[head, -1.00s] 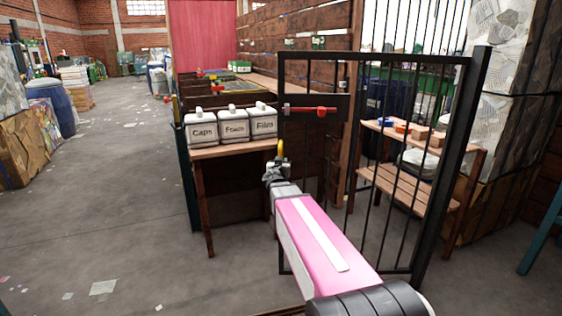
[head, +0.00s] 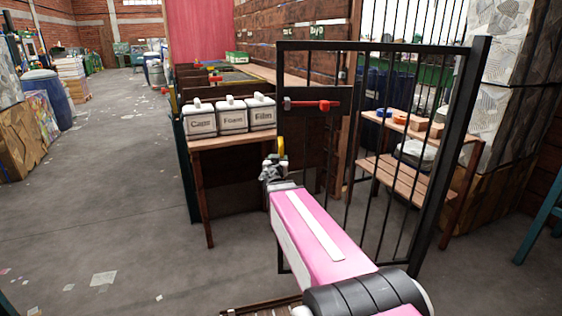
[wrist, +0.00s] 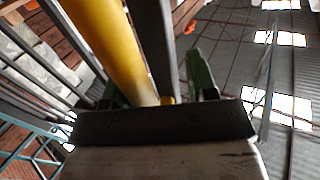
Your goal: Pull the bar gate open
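The black bar gate (head: 369,46) stands upright in the head view, its near post (head: 450,150) at the right. A yellow handle (head: 281,147) is on its left edge. My gripper (head: 272,168) is at this handle, beside the gate's left edge. In the wrist view, the yellow handle (wrist: 108,40) runs down between the two green fingers of my gripper (wrist: 155,85). The fingers are apart, with a gap showing between the handle and the right finger. The handle's lower end is hidden behind the dark gripper body. A red latch-like bar (head: 312,104) lies across the gate's upper left.
A table (head: 235,141) with bins marked Caps (head: 200,122), Foam (head: 232,117) and Film (head: 262,114) stands left of the gate. A wooden shelf (head: 405,180) shows behind the bars at right. Open concrete floor (head: 110,215) lies to the left.

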